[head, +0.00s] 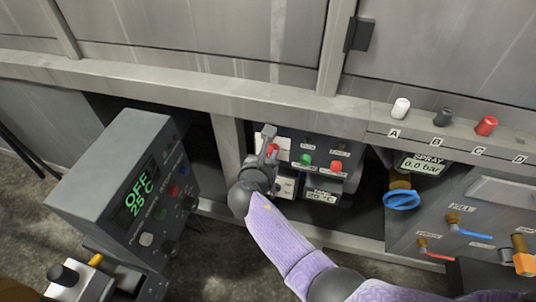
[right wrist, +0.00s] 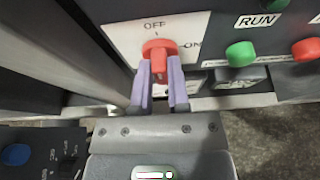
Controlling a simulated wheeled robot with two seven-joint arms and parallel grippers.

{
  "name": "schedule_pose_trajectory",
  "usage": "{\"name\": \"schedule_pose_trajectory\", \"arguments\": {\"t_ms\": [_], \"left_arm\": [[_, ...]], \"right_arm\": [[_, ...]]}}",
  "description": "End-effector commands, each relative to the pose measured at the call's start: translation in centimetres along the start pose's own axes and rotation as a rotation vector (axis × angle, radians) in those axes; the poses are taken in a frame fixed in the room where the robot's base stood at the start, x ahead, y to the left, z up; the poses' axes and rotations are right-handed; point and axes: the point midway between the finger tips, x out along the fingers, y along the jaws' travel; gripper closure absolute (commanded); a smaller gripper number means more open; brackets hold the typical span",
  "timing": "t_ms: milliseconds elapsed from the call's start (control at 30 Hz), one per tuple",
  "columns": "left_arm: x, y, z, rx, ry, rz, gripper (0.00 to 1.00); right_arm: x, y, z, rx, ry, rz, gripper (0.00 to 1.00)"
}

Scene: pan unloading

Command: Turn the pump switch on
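The pump switch (right wrist: 158,58) is a red rotary knob on a white plate marked OFF above and ON to the right. Its grip stands about upright, in line with OFF. In the head view the red switch (head: 272,149) shows at the left of a dark panel, partly covered by my right gripper. My right gripper (right wrist: 164,72) has one lilac finger on each side of the knob's grip, close against it, and looks shut on it. My left gripper is not in view.
A green button (right wrist: 240,54) and a red button (right wrist: 306,49) sit right of the switch. A grey control box (head: 105,185) reading OFF 25 C stands at the left. A blue valve handle (head: 402,200) and pipework lie right of the panel. A steel ledge (head: 240,95) runs above.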

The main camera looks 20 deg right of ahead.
Motion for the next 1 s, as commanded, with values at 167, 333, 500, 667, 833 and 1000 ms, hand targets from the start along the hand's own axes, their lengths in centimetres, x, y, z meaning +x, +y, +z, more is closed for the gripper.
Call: {"name": "schedule_pose_trajectory", "arguments": {"t_ms": [167,333,500,667,833,1000], "left_arm": [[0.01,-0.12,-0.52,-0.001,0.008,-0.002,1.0],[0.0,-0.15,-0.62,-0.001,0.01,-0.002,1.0],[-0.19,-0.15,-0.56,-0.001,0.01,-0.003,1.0],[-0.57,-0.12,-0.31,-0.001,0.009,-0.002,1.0],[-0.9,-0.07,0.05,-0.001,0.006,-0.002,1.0],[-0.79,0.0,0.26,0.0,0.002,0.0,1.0]], "right_arm": [[0.0,-0.02,-0.05,0.0,0.001,-0.001,1.0],[-0.01,-0.03,-0.06,0.002,0.001,0.0,1.0],[-0.03,-0.1,-0.01,0.035,0.001,0.014,1.0],[-0.05,-0.29,-0.02,0.112,0.002,0.047,1.0],[-0.03,-0.52,-0.08,0.244,0.001,0.102,1.0],[0.06,-0.76,-0.37,0.394,0.003,0.163,1.0]]}}
